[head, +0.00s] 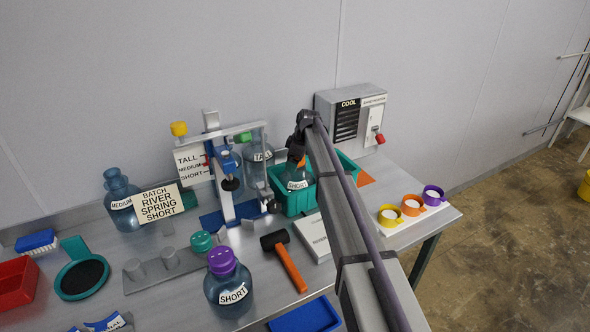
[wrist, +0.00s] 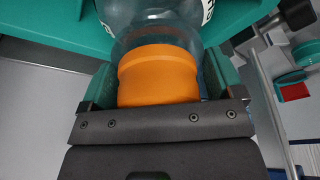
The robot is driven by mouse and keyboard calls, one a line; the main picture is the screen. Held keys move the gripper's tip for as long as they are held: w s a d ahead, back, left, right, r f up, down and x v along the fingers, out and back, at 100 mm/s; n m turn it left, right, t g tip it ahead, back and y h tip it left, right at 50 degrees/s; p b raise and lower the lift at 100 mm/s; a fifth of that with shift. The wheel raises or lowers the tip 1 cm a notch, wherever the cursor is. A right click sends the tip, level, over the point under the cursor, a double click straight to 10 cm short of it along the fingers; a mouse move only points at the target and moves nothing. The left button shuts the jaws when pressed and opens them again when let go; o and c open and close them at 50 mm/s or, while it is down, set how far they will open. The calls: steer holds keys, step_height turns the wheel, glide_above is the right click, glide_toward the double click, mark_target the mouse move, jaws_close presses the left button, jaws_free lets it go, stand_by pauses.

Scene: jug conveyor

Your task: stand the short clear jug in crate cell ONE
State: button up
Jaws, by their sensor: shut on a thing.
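My gripper (head: 297,152) is shut on the orange cap (wrist: 160,76) of a clear bluish jug. The jug, labelled SHORT (head: 298,180), is upright at the teal crate (head: 294,205), its lower part hidden by the crate's front wall. In the wrist view the orange cap sits between the two green finger pads of my gripper (wrist: 158,88), with the jug body (wrist: 150,18) beyond it. Teal crate walls (wrist: 40,28) show around the jug. I cannot tell whether its base touches the crate floor, and no cell number is readable.
A TALL jug (head: 256,170) stands left of the crate by the blue gauge stand (head: 227,175). A purple-capped SHORT jug (head: 229,293), a mallet (head: 286,262) and a white box (head: 314,238) are nearer. The grey COOL unit (head: 347,115) stands behind, coloured rings (head: 411,207) right.

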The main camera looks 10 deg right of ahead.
steer(key=shift+r, duration=0.2)
steer(key=shift+f, duration=0.25)
steer(key=o, duration=1.5)
steer(key=shift+r, duration=0.15)
steer(key=p+v, duration=1.2)
steer(key=shift+s+r, duration=0.1)
steer(key=shift+r, duration=0.1)
steer(key=s+a+m+g+h, duration=0.2)
steer(key=s+m, duration=1.1)
steer(key=s, duration=3)
step_height(320, 180, down, 16)
steer(key=b, duration=1.5)
steer(key=shift+w+t+h, duration=0.3)
steer(key=shift+w+h, duration=0.1)
